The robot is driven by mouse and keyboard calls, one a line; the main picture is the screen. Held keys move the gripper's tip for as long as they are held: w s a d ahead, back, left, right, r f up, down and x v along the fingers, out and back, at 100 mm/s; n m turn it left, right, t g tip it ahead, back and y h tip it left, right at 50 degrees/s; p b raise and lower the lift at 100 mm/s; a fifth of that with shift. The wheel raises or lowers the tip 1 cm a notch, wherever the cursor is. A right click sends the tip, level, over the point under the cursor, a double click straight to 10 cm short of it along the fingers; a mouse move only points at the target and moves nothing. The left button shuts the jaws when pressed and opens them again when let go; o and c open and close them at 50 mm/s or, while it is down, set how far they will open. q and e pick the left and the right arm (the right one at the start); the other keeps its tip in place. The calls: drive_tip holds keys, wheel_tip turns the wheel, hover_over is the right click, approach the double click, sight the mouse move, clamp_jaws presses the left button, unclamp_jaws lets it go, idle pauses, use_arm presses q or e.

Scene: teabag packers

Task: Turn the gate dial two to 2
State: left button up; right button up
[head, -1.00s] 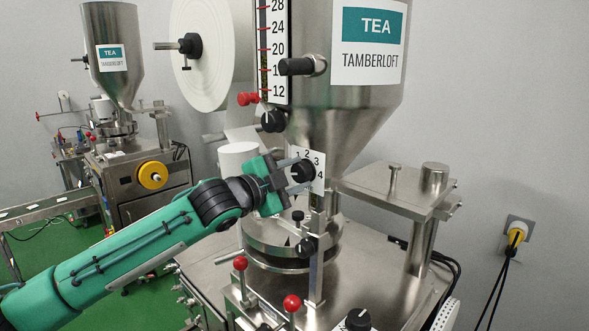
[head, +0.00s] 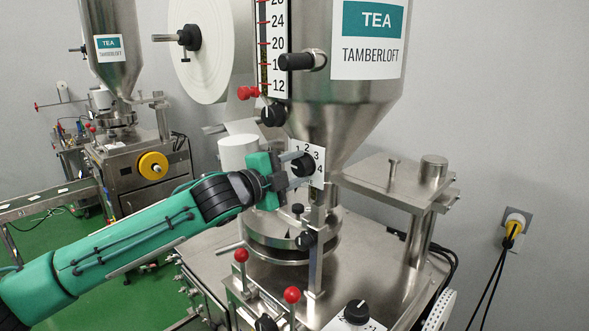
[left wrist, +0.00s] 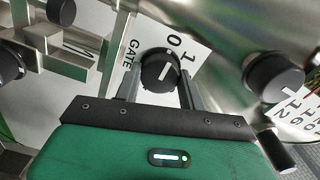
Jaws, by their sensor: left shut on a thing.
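The gate dial (head: 303,166) is a round black knob on a white plate (head: 318,172) with numbers around it, below the near hopper. The numbers 1 to 4 show in the head view. In the left wrist view the knob (left wrist: 160,69) has a white mark, and "GATE", 0 and 1 show on the plate (left wrist: 187,50). Which number the mark points to is unclear. My left gripper (head: 299,169) is shut on the knob, with one finger on each side of it, as the left wrist view (left wrist: 160,78) also shows. My right gripper is out of view.
Another black knob (head: 272,115) and a level scale (head: 277,50) sit above the dial on the hopper (head: 345,125). Red-balled levers (head: 291,295) and a black dial (head: 356,311) stand below. A second machine (head: 140,170) is at the back left.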

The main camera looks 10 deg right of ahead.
use_arm(q)
drive_tip(key=o, duration=1)
drive_tip(key=shift+c, duration=0.2)
drive_tip(key=shift+s+a+f, duration=0.1)
drive_tip(key=shift+s+a, duration=0.05)
drive_tip(key=shift+a, duration=0.1)
drive_tip(key=b+v, duration=0.5)
drive_tip(key=v, duration=0.8)
drive_tip(key=shift+s, duration=0.1)
